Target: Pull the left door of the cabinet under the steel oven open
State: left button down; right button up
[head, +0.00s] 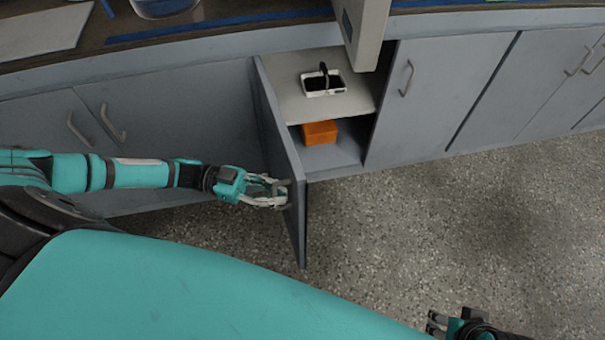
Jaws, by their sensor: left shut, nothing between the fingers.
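The left cabinet door (270,125) is a grey panel standing swung out from the cabinet front, seen nearly edge-on. The cabinet's inside (335,110) is exposed to its right. My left gripper (284,192) is at the outer face of the door near its free edge, beside the handle, with its fingers shut and empty. Whether the fingers touch the handle or door is unclear. The right door (430,90) is closed, with a curved handle (406,78). My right gripper (433,323) is at the bottom edge, away from the cabinet, its fingers apart and empty.
A white caddy with a dark handle (323,86) stands on the shelf, and an orange box (320,133) lies below. A pale grey upright panel (364,30) juts over the cabinet top. Other closed doors flank the opening. The speckled floor (420,220) is clear.

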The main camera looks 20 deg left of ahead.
pick_arm(q)
jog(key=shift+s+a, duration=0.45)
jog(key=shift+a, duration=0.35)
jog(key=shift+s+a, duration=0.45)
jog(key=shift+a, duration=0.35)
pick_arm(e)
jog(key=shift+w+f, duration=0.1)
jog(key=shift+f, duration=0.2)
pick_arm(q)
jog(key=c, duration=1.7)
grip_release()
jog(key=shift+o, duration=0.2)
jog(key=shift+a, duration=0.1)
pick_arm(e)
jog(key=shift+w+r, duration=0.1)
pick_arm(q)
jog(key=s+a, duration=0.2)
jog(key=a, duration=0.9)
jog(key=shift+a, duration=0.3)
jog(key=shift+s, duration=0.1)
pick_arm(e)
jog(key=shift+a, duration=0.15)
